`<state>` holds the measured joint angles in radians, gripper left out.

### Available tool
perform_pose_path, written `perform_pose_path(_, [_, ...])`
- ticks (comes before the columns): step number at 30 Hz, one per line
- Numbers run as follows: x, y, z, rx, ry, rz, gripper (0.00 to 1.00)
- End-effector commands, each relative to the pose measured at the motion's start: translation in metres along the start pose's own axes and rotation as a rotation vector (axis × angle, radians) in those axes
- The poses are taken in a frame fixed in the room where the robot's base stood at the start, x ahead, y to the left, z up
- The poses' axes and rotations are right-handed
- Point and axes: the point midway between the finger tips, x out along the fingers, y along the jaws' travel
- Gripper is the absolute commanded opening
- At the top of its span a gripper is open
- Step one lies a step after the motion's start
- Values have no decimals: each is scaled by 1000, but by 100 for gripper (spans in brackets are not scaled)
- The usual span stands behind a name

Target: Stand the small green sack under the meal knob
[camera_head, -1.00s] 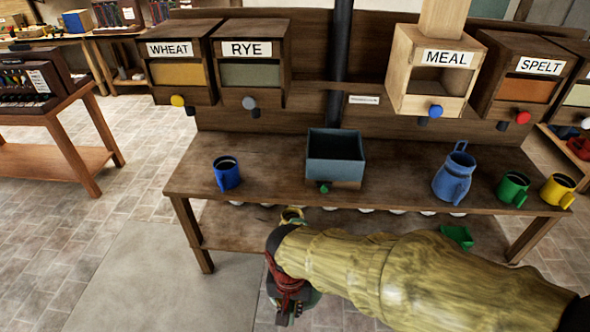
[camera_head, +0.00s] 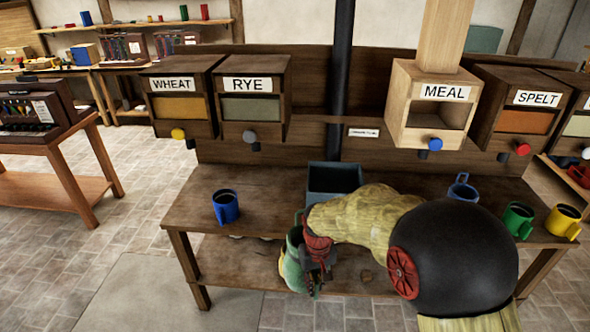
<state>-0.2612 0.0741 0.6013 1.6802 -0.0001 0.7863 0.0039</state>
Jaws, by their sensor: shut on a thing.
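My gripper (camera_head: 316,268) is shut on a small green sack (camera_head: 293,262). It holds the sack at the front edge of the bench, left of the middle. The sack looks roughly upright; my gripper covers its right side, and I cannot tell how far it is above the lower shelf. The meal bin (camera_head: 401,122) is pale wood with an open front and a MEAL label. Its blue meal knob (camera_head: 437,144) sits at the bottom front, with a dark spout below. The sack is left of the knob and lower in the picture.
A grey-blue box (camera_head: 335,177) stands mid-bench, partly behind my arm. A blue mug (camera_head: 226,207) stands left. A blue jug (camera_head: 463,188), partly hidden, a green mug (camera_head: 517,220) and a yellow mug (camera_head: 562,221) stand right. The bench top (camera_head: 270,190) is bare between blue mug and box.

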Motion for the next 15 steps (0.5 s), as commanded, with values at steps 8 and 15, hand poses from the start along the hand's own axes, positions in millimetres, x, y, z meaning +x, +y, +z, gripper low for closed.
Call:
perform_pose_path(8, [60, 101, 3, 192, -3, 0, 0])
perform_pose_path(15, [74, 131, 16, 255, 1, 0, 0])
